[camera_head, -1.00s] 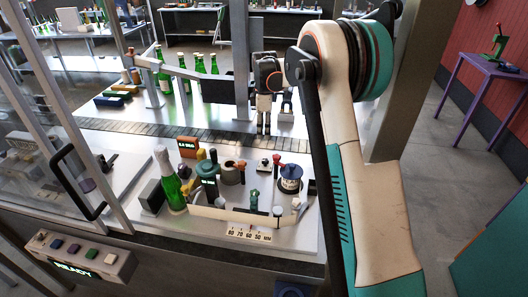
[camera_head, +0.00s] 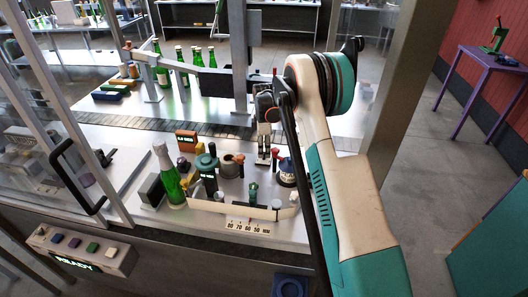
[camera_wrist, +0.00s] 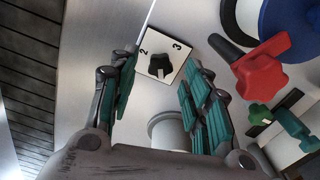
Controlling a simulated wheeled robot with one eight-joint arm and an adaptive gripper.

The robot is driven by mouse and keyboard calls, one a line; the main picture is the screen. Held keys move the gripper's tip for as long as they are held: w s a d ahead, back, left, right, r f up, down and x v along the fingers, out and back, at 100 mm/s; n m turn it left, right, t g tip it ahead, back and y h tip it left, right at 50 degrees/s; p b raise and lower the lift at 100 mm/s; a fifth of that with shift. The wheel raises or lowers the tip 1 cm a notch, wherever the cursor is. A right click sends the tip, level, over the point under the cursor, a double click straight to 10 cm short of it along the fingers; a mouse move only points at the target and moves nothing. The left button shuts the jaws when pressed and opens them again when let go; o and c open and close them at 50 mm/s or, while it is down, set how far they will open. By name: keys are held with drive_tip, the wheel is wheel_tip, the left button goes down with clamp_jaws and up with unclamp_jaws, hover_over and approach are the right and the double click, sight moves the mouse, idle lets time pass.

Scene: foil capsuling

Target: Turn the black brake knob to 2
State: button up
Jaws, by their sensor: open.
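The black brake knob (camera_wrist: 159,65) sits on a small white square plate (camera_wrist: 174,54) marked with the numbers 2 and 3. Which number it points to I cannot tell. My gripper (camera_wrist: 160,68) is open, with one finger to each side of the knob in the wrist view. Whether the fingers are level with the knob or above it I cannot tell. In the head view my gripper (camera_head: 263,154) points down over the back of the machine's steel top, and it hides the knob there.
A red knob (camera_wrist: 265,66) and a green knob (camera_wrist: 259,114) stand right of the plate in the wrist view. A grey cylinder (camera_wrist: 169,131) stands near the fingers. In the head view a green bottle (camera_head: 168,176) and a blue-topped unit (camera_head: 286,173) stand on the worktop.

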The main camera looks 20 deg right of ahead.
drive_tip(key=shift+f, duration=1)
clamp_jaws()
